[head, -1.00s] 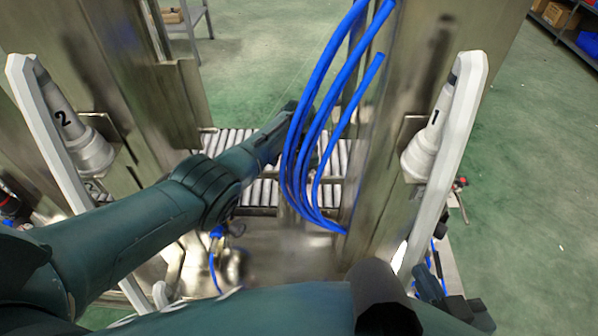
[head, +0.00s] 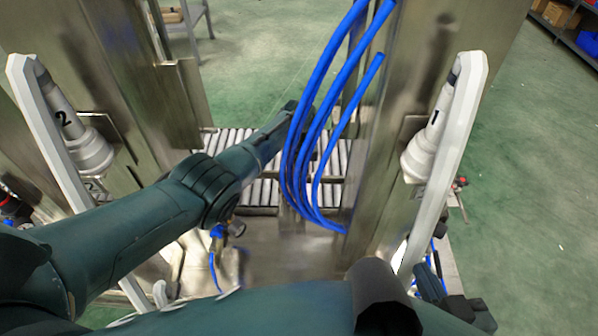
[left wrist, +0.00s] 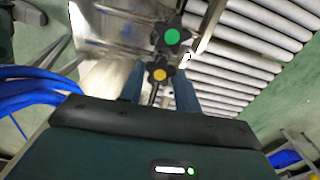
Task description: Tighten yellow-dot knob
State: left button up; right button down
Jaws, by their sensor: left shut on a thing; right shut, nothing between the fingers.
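The yellow-dot knob (left wrist: 159,73) is a small black lobed knob with a yellow centre. In the left wrist view it lies at the fingertips of my left gripper (left wrist: 160,88), with one finger on each side. The fingers are shut on it. In the head view my left arm reaches inward from the left, and its far end (head: 290,112) is partly behind blue hoses; the knob is hidden there. My right gripper (head: 436,280) is low on the right in the head view, shut and empty, away from the knob.
A green-dot knob (left wrist: 172,37) sits just beyond the yellow one. Roller conveyors (head: 262,192) lie below. Blue hoses (head: 312,130) hang close to my left arm. Metal columns stand on both sides, with white lances numbered 2 (head: 85,150) and 1 (head: 425,150).

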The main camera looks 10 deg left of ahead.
pick_arm(q)
jog(key=o, duration=1)
jog(key=shift+r, duration=0.1)
notch_tip(320, 180, up, 6)
jog(key=p, duration=0.3)
jog(key=shift+p, duration=0.35)
notch_tip(320, 180, up, 7)
jog(key=shift+p, duration=1)
pick_arm(e)
jog(key=shift+w+a+r+m+g, duration=0.2)
jog(key=shift+a+r+m+g, duration=0.05)
jog(key=shift+r+m+g, duration=0.3)
jog(key=shift+r, duration=0.1)
